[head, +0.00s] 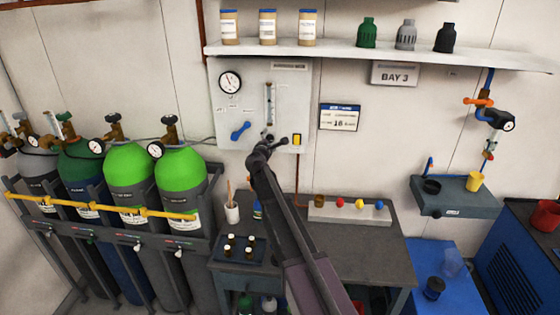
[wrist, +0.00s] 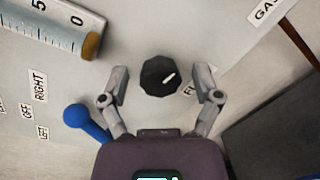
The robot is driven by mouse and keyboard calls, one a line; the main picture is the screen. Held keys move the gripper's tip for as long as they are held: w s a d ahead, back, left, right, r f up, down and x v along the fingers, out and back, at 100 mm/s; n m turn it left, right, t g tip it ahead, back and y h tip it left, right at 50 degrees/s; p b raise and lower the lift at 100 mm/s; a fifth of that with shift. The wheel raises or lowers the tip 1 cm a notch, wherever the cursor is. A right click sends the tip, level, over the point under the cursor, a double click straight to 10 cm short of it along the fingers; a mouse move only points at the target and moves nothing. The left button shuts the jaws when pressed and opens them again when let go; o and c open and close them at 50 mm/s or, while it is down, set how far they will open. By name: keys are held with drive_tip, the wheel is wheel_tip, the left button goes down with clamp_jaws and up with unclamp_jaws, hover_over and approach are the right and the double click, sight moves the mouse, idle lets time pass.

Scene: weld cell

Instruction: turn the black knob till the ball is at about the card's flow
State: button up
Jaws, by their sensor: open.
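The black knob (wrist: 159,76) is on the grey panel (head: 230,112), its white mark pointing right and slightly up. My gripper (wrist: 161,72) is open, one finger on each side of the knob with gaps showing. In the head view my gripper (head: 275,140) is at the panel's lower part and hides the knob. The flow tube (head: 270,104) is upright above it; its scale (wrist: 48,22) shows 5 and 0 in the wrist view. A brown-orange piece (wrist: 91,46) is at the 0 end; I cannot tell if it is the ball. The card (head: 339,118) shows 18 or 16, blurred.
A blue lever (head: 240,130), also in the wrist view (wrist: 85,119), is left of the knob. A yellow switch (head: 297,140) is close on the right. A round gauge (head: 230,82) is upper left. A bench (head: 372,238) is below; gas cylinders (head: 180,185) stand left.

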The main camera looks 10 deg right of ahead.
drive_tip(key=shift+n, duration=0.3)
drive_tip(key=shift+n, duration=1.1)
drive_tip(key=f+v, duration=0.1)
drive_tip(key=v, duration=1.3)
drive_tip(key=s+d+f+m+g, duration=0.9)
drive_tip(key=s+d+f+m, duration=0.1)
drive_tip(key=s+m, duration=0.4)
drive_tip(key=shift+s+d+f, duration=0.4)
drive_tip(key=shift+s+f, duration=0.05)
drive_tip(key=shift+f, duration=0.25)
